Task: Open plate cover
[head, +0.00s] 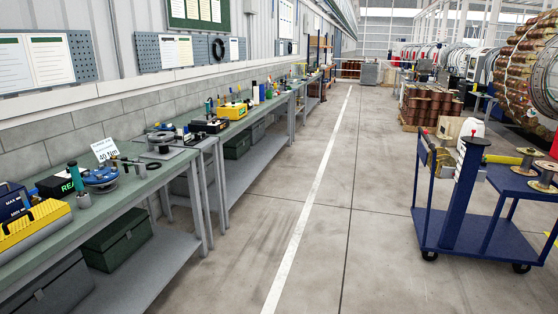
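I cannot make out for certain which thing is the plate cover. A blue round device (101,177) sits on the near left workbench (150,182), beside a sign (106,150) that reads 40 Nm. A grey round device (161,139) stands farther along the same row. On the right, a blue cart (470,225) carries several spools, one of them a wooden-looking spool (545,178). Neither of my grippers shows in the head view.
A yellow case (32,228) and green bins (118,240) are at the near left bench. A wide concrete aisle (320,230) with a white line (318,200) is clear between the benches and the cart. A large copper-coloured coil (522,75) stands at the far right.

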